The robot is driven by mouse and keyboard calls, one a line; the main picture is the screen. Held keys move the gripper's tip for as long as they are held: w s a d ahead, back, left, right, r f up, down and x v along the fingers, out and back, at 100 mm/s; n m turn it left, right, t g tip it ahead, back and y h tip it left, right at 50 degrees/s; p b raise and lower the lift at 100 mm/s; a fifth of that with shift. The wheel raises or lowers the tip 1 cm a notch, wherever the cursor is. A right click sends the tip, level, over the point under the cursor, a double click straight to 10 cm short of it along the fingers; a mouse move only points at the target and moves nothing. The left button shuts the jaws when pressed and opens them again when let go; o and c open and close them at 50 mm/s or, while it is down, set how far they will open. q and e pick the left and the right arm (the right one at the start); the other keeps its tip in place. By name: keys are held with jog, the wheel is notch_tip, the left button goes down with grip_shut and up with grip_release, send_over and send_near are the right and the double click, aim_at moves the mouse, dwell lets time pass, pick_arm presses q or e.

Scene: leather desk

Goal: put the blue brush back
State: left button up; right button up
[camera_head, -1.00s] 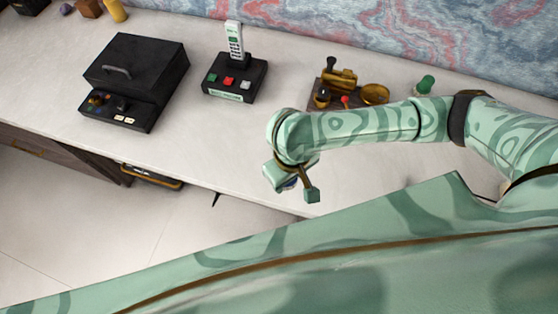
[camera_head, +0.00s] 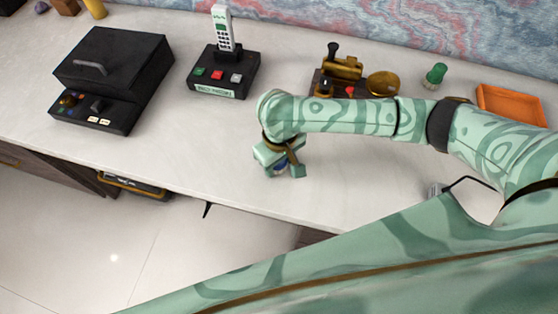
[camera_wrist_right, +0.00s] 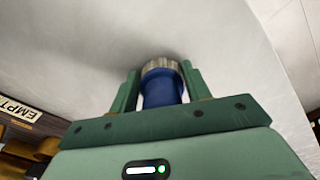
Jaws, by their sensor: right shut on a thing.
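The blue brush (camera_wrist_right: 162,88) is between the two fingers of my right gripper (camera_wrist_right: 160,82) in the right wrist view. It shows as a blue cylinder with a ribbed metallic end. In the head view my right gripper (camera_head: 280,165) hangs over the front part of the desk, and only a small bit of blue shows between its fingers. The gripper is shut on the brush. I cannot tell whether the brush touches the desk. My left gripper is not in view.
On the pale desk (camera_head: 200,135) stand a black case (camera_head: 120,60), a phone on a black base (camera_head: 222,75), a brass device (camera_head: 345,70), a green knob-shaped object (camera_head: 435,75) and an orange tray (camera_head: 510,103). The desk's front edge is close below my gripper.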

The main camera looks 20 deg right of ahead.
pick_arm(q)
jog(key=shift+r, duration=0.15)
pick_arm(e)
jog(key=o, duration=1)
jog(key=shift+o, duration=0.2)
pick_arm(q)
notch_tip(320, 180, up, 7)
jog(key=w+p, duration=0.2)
jog(key=p, duration=0.5)
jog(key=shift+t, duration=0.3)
pick_arm(e)
notch_tip(320, 180, up, 12)
jog(key=shift+r, duration=0.1)
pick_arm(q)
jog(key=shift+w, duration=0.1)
